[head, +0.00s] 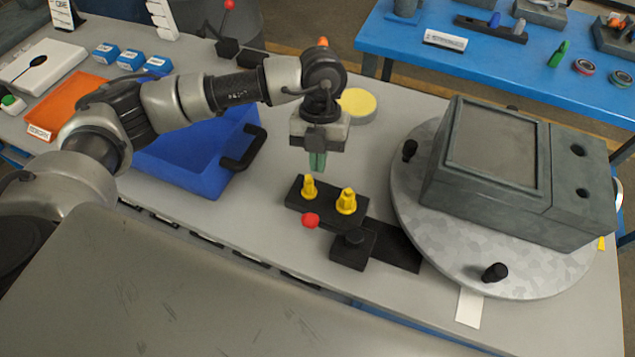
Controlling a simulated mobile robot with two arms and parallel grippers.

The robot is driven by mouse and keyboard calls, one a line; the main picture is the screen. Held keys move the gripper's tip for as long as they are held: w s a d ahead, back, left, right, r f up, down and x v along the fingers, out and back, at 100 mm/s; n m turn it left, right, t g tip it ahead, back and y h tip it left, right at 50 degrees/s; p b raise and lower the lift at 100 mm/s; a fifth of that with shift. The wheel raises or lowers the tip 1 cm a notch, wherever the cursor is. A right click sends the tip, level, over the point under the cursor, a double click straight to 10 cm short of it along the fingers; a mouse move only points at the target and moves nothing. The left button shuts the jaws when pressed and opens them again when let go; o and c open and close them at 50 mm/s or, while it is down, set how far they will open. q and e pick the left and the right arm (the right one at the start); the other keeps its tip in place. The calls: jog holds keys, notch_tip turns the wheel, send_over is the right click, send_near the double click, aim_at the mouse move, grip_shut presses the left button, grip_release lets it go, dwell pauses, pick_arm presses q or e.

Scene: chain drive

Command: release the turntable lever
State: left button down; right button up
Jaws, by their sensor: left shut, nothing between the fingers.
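The round grey turntable (455,262) lies at the right of the bench with a dark grey housing (490,160) on it. Black knobs stand on its rim. To its left is a black block (327,205) with two yellow pegs. A red ball knob (310,220) shows at the block's front edge; its stem is hidden, and I cannot tell if it is the turntable lever. A small black clamp-like block (353,250) sits in front, beside a flat black plate reaching toward the turntable. My left gripper (317,163) points down, shut and empty, above and behind the yellow pegs. My right gripper is not in view.
A blue bin (195,165) with a black handle and an orange tray (68,100) stand at the left. A yellow-topped disc (357,104) lies behind my left gripper. A red-topped lever (228,5) stands at the back. A blue table (480,68) stands behind.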

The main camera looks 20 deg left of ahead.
aim_at(332, 230)
pick_arm(q)
jog(key=x, duration=0.3)
jog(key=p+x, duration=0.1)
jog(key=x, duration=0.2)
jog(key=p+x, duration=0.1)
jog(key=x, duration=0.2)
jog(key=shift+s+a+f, duration=0.15)
jog(key=shift+a+f, duration=0.2)
jog(key=shift+a, duration=0.1)
jog(key=shift+s, duration=0.15)
